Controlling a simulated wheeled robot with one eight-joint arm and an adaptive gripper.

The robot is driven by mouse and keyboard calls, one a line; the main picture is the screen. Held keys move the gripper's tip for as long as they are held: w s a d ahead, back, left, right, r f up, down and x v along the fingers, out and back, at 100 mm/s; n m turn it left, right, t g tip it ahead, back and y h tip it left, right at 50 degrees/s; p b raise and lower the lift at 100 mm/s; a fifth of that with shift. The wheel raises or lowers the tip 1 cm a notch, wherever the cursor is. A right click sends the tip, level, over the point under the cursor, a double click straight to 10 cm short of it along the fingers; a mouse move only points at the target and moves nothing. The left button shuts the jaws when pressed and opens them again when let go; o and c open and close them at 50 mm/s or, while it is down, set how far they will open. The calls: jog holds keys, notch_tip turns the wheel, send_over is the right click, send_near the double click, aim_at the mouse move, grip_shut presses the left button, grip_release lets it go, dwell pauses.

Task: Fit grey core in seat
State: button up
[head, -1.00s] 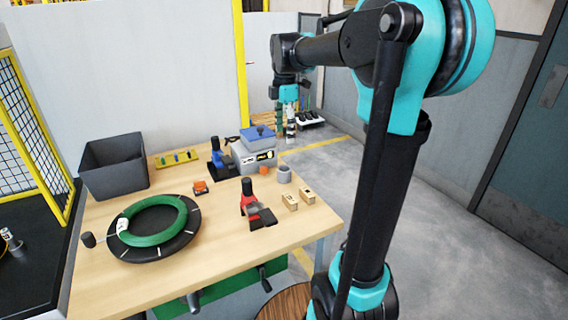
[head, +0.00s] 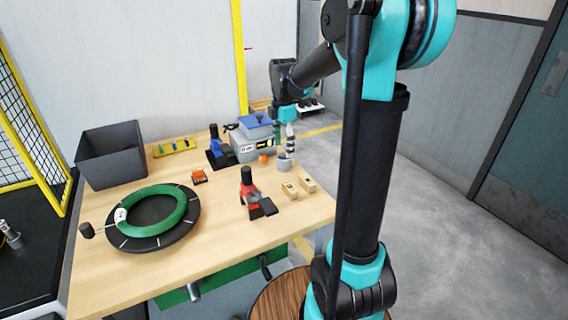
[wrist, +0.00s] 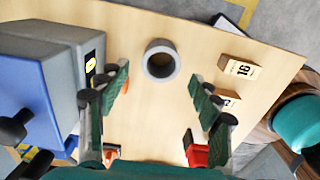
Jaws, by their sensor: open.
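The grey core (head: 284,165) is a short hollow cylinder standing upright near the right edge of the wooden table. In the wrist view the core (wrist: 148,62) shows its dark round opening, just beyond the gap between my fingers. My gripper (head: 290,145) is above the core in the head view, pointing down. In the wrist view my gripper (wrist: 162,95) is open, its green-padded fingers spread wide with nothing between them. I cannot tell which thing is the seat. A black round plate (head: 160,242) with a green coil (head: 179,214) on it lies at the left front.
A grey box with a blue lid (head: 257,121) stands close left of the core. Two wooden blocks (head: 290,190), a red clamp-like tool (head: 249,180) and an orange ball (head: 263,159) are nearby. A dark bin (head: 110,165) stands at the back left. The table's centre front is clear.

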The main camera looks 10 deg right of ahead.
aim_at(284, 156)
jog(key=shift+d+f, duration=0.1)
jog(key=shift+f, duration=2.5)
jog(key=c, duration=1.2)
jog(key=shift+r, duration=0.15)
notch_tip(284, 156, up, 20)
jog(key=shift+f, duration=0.1)
jog(key=shift+s+d, duration=0.1)
